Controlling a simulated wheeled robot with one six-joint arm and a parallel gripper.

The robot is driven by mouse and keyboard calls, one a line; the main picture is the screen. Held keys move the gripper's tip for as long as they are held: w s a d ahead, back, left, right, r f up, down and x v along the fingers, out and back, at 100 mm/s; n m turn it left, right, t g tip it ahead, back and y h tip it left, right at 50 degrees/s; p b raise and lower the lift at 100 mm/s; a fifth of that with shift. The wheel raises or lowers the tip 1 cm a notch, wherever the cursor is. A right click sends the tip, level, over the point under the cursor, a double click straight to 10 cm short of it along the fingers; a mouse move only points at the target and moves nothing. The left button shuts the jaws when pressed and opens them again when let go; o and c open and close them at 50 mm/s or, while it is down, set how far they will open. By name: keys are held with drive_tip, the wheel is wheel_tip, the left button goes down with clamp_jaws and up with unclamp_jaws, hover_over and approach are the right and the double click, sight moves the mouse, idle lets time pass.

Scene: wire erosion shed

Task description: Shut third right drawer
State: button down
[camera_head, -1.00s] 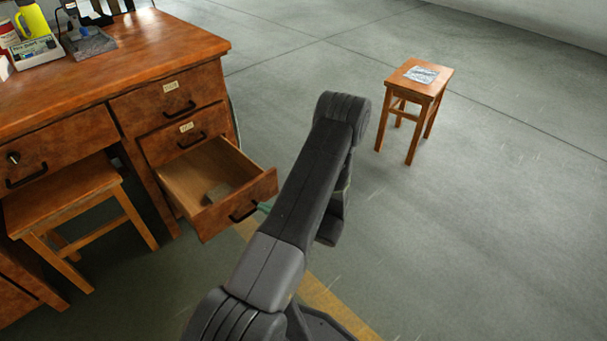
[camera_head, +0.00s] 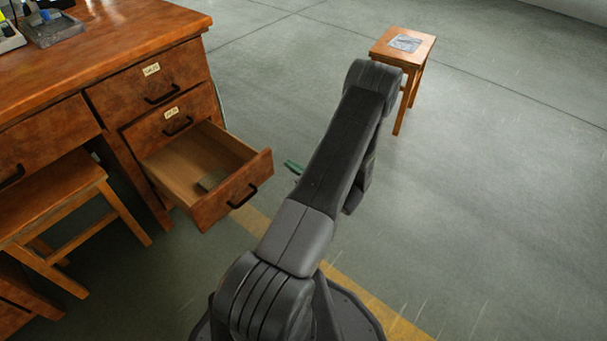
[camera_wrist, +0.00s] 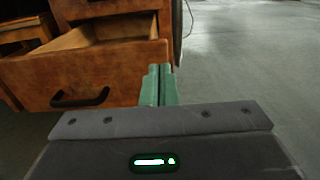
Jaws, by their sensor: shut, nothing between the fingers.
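The third right drawer (camera_head: 232,190) of the wooden desk is pulled well out, with a small greyish item (camera_head: 211,180) inside. Its front has a black handle (camera_head: 243,196). In the wrist view the drawer front (camera_wrist: 35,82) fills the upper left, with its handle (camera_wrist: 80,98) at lower left. My gripper (camera_wrist: 158,72) shows there with its green fingers shut together and empty, near the right end of the drawer front. In the head view the green fingertips (camera_head: 293,166) show to the right of the drawer front, apart from it; my arm hides the rest.
Two labelled drawers (camera_head: 150,85) above are shut. A wooden stool (camera_head: 75,205) stands partly under the desk at left. Another small stool (camera_head: 418,52) with a sheet on it stands at the back right. The floor to the right is clear.

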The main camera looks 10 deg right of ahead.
sight(270, 152)
drive_tip(key=b+x, duration=0.1)
drive_tip(key=x, duration=0.6)
drive_tip(key=shift+b, duration=0.4)
drive_tip(key=shift+w, duration=0.1)
